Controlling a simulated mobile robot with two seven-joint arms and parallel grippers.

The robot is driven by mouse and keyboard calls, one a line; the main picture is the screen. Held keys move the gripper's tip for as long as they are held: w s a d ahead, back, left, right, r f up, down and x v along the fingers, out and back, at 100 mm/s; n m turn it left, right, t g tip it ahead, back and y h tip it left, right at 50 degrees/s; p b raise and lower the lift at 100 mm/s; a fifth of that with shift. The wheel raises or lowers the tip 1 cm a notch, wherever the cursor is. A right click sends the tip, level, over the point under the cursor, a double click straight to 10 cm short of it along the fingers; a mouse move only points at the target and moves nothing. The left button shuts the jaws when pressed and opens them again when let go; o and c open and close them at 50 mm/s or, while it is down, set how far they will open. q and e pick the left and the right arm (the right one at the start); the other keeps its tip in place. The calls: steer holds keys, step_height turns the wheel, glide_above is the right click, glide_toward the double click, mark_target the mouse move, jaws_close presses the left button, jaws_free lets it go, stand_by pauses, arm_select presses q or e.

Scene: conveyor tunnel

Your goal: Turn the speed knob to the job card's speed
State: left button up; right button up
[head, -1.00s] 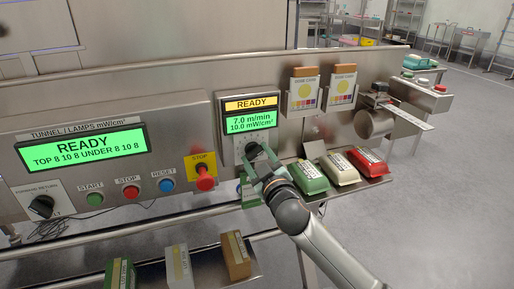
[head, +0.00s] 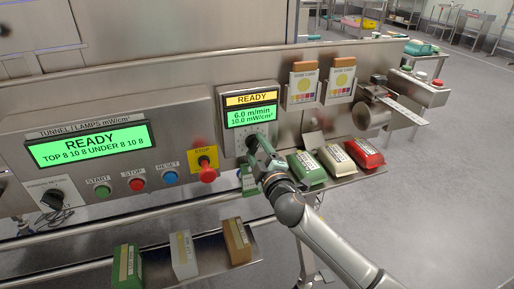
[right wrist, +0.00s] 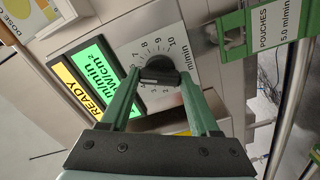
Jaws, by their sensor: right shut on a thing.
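The black speed knob (right wrist: 158,70) sits on a pale dial plate numbered up to 10, below a green display (head: 251,116) reading 6.0 m/min and 10.0 mW/cm² under a yellow READY strip. My right gripper (right wrist: 158,80) is shut on the knob, one green finger on each side; it also shows in the head view (head: 260,152), where it mostly hides the knob. The green-framed job card (right wrist: 280,25) at the upper right of the right wrist view reads POUCHES, 5.0 m/min. My left gripper is not in view.
The red stop button (head: 207,173) stands out left of the dial. Green, white and red packs (head: 337,160) lie on a shelf to the right. Two dose cards (head: 303,88) hang above it. A lower shelf (head: 210,265) holds several boxes.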

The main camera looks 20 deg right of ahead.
stand_by(0.3)
steer(key=o, duration=1.4)
steer(key=shift+c, duration=0.2)
steer(key=s, duration=1.2)
steer(key=shift+s+d, duration=0.25)
